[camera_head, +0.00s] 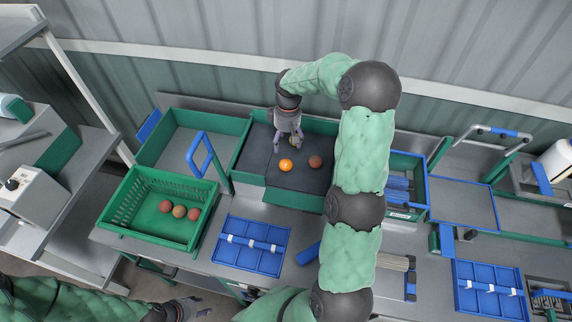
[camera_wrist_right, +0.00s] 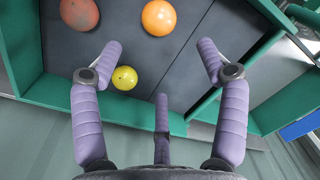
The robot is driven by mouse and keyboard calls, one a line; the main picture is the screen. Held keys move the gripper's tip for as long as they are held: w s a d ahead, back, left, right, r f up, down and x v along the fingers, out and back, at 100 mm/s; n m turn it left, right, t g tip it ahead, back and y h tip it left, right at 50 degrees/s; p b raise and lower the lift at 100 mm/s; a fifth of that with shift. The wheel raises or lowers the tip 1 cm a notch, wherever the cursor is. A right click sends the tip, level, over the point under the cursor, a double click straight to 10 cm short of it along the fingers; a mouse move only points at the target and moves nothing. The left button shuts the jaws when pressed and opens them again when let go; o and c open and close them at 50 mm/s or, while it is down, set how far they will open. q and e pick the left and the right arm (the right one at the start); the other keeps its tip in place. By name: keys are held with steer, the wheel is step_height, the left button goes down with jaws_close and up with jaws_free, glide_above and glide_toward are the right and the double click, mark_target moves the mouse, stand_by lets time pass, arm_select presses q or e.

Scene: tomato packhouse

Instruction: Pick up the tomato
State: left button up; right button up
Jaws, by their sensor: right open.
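My right gripper (camera_head: 289,148) hangs over the dark-lined green tray (camera_head: 262,143), its purple fingers spread and empty. In the right wrist view its fingers (camera_wrist_right: 160,75) surround a yellow tomato (camera_wrist_right: 124,78), which lies on the dark surface close to the left finger. An orange tomato (camera_head: 286,165) lies just in front of the gripper; it also shows in the wrist view (camera_wrist_right: 158,17). A red tomato (camera_head: 315,161) lies to its right, at the top left of the wrist view (camera_wrist_right: 79,13). My left gripper (camera_head: 193,306) is low at the left, away from the tray; its opening is unclear.
A green basket (camera_head: 135,206) holding three reddish tomatoes stands at the left front. A blue divided tray (camera_head: 250,259) lies in front of the dark-lined tray. An upright blue-framed handle (camera_head: 200,150) stands left of it. Blue items stand to the right, behind my right arm.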

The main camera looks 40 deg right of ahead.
mark_target(286, 161)
steer(key=f, duration=0.5)
steer(key=shift+s+a+f, duration=0.1)
steer(key=shift+a+f, duration=0.1)
steer(key=shift+s+a+f, duration=0.1)
steer(key=shift+s+f, duration=0.1)
steer(key=shift+f, duration=0.2)
steer(key=shift+s+a+f, duration=0.1)
steer(key=shift+s+f, duration=0.05)
steer(key=shift+f, duration=1)
steer(key=shift+s+a+f, duration=0.1)
steer(key=shift+f, duration=1)
steer(key=c, duration=0.9)
